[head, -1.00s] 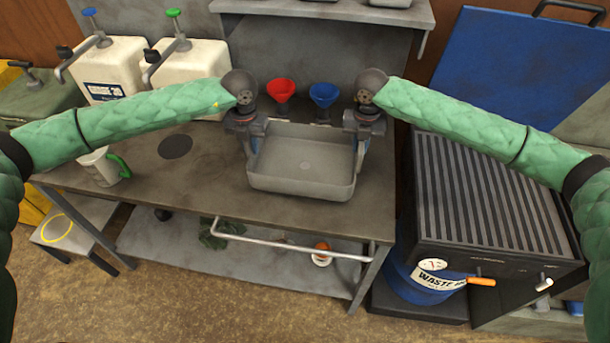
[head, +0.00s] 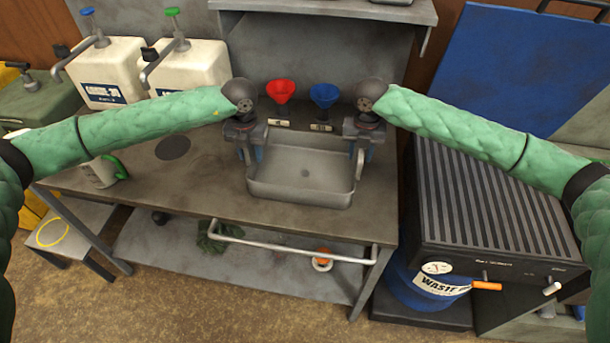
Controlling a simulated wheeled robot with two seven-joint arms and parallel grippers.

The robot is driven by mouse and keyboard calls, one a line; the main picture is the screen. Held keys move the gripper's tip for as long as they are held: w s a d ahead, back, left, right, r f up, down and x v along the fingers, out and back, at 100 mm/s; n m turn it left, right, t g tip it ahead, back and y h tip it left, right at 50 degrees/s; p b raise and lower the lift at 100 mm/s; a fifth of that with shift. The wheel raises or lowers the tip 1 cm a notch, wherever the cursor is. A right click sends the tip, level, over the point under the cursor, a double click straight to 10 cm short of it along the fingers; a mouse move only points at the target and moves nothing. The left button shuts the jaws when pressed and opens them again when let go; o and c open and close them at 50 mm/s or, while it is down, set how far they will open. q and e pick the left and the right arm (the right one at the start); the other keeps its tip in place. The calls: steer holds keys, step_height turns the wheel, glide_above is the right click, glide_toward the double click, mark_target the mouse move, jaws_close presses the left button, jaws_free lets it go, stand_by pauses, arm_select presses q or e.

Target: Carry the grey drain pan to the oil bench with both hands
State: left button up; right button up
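The grey drain pan (head: 300,190) is a shallow, empty rectangular tray with a small dark spot in its floor. It is level over the middle of the oil bench (head: 205,190), low at the top and seemingly resting on it; any small gap underneath is hidden. My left gripper (head: 250,155) is at the pan's left end and my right gripper (head: 360,158) at its right end. Both point down and appear shut on the pan's end rims, though the fingertips are partly hidden.
A red funnel (head: 281,91) and a blue funnel (head: 324,95) stand behind the pan. A mug with a green handle (head: 100,172) and white jugs (head: 185,68) are left. A grated black unit (head: 490,200) stands right, above a blue waste drum (head: 425,290). The bench front is clear.

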arm_select(q)
step_height(320, 180, up, 11)
steer(key=shift+r, duration=0.4)
arm_select(e)
steer(key=shift+r, duration=0.1)
step_height(320, 180, up, 12)
steer(key=shift+f, duration=0.1)
stand_by(0.5)
steer(key=shift+f, duration=0.1)
stand_by(0.4)
